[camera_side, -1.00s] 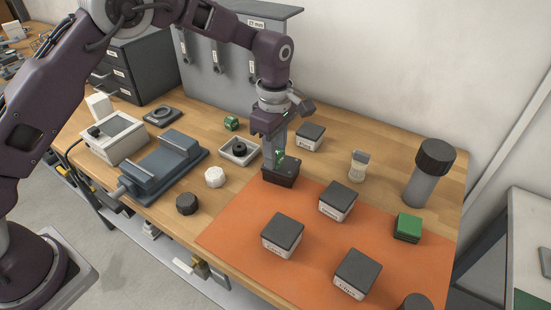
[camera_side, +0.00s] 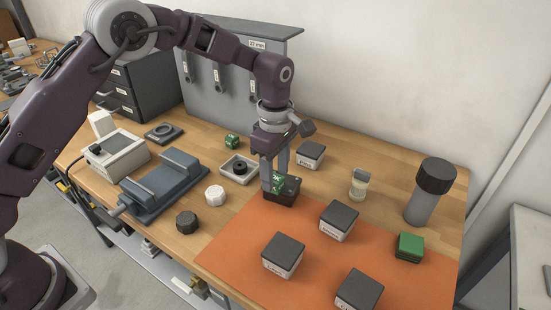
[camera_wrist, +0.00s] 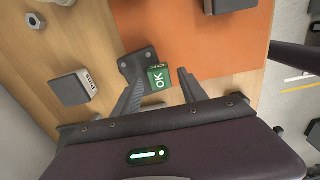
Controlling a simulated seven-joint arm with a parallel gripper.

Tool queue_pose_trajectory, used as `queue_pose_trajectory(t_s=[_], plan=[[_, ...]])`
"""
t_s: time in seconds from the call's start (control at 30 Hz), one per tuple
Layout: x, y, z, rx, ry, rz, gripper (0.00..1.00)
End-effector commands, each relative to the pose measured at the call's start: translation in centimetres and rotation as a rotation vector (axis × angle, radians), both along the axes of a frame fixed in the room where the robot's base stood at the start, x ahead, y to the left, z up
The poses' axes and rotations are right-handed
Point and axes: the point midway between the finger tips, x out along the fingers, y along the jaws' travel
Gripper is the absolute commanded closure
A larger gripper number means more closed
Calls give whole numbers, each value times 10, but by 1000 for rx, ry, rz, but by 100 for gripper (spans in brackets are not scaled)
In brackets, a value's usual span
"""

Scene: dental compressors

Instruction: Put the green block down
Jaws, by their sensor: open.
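The green block (camera_side: 278,183), with white "OK" lettering, sits at the black base (camera_side: 288,193) by the far left edge of the orange mat. Whether it lies flat on the base or tilts, I cannot tell. In the wrist view, the green block (camera_wrist: 158,77) shows its lettered face, with the dark base (camera_wrist: 134,62) beside it. My gripper (camera_side: 275,180) is open and low, with its fingers apart on either side of the block. In the wrist view my gripper (camera_wrist: 158,88) also shows a gap between the fingers. One finger hides part of the block in the side view.
The orange mat (camera_side: 228,247) carries several dark-topped boxes and another green block (camera_side: 410,247). A small green cube (camera_side: 232,141) stands behind a square tray (camera_side: 224,172). A clear jar (camera_side: 359,184) and a dark-capped cylinder (camera_side: 425,205) stand right. A vise (camera_side: 165,178) stands left.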

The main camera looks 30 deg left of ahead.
Motion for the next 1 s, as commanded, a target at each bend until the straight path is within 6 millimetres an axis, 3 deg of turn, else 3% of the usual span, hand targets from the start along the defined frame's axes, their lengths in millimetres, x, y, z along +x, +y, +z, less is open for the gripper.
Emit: queue_pose_trajectory(t_s=[0.2, 0.33, 0.77, 0.87, 0.97, 1.0], plan=[[1, -1, 62, -2, -7, -1, 50], [1, -1, 88, -2, -5, 0, 50], [-3, 3, 110, -5, -11, -24, 50], [-23, 21, 146, -19, -57, -150, 50], [-69, 49, 195, -19, -142, -391, 50], [-92, 60, 211, -8, -179, -501, 50]])
